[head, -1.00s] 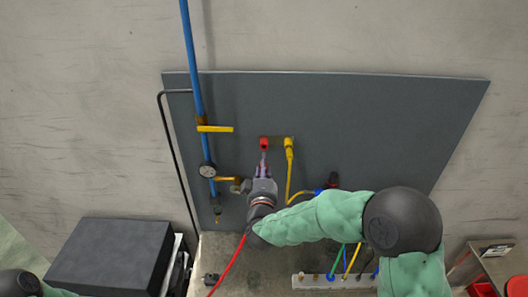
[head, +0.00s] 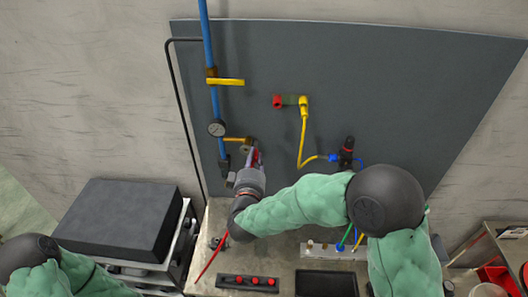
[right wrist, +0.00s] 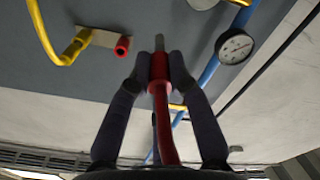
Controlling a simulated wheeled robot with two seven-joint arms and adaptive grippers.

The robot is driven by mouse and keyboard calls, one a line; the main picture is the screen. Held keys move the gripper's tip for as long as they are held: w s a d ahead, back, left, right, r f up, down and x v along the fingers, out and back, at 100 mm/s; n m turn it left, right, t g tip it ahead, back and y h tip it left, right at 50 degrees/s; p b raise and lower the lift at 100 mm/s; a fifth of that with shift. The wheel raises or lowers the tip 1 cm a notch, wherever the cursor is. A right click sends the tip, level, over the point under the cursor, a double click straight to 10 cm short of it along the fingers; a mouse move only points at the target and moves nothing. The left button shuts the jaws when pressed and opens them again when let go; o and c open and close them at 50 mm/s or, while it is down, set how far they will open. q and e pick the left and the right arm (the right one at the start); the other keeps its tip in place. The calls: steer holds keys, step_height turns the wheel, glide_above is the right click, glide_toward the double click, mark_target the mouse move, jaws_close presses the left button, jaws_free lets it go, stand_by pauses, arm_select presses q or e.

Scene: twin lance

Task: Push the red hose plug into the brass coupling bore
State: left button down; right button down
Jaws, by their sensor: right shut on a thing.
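My right gripper (head: 255,160) is shut on the red hose plug (head: 258,156), low on the grey panel. In the right wrist view the plug (right wrist: 158,72) sits between the two dark fingers (right wrist: 156,76), its grey tip pointing away and its red hose running back toward the wrist. The bore is not clearly visible. My left gripper is out of view.
A red port (head: 278,101) and a yellow elbow fitting (head: 303,101) are on the panel above right. A gauge (head: 217,129) and blue pipe (head: 206,60) stand left. A black box (head: 118,230) is lower left; a black strip with red knobs (head: 248,282) lies below.

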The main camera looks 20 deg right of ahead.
steer(key=s+a+f+n+b, duration=0.2)
steer(key=a+f+b, duration=0.3)
steer(key=f, duration=0.1)
steer(key=shift+s+a+f+n, duration=0.15)
steer(key=shift+f+n, duration=0.05)
steer(key=shift+n, duration=0.2)
steer(key=x, duration=0.5)
steer(key=shift+w+d, duration=0.2)
steer(key=shift+w, duration=0.15)
steer(key=shift+p, duration=0.75)
stand_by(1.7)
steer(key=shift+x, duration=2.1)
stand_by(1.6)
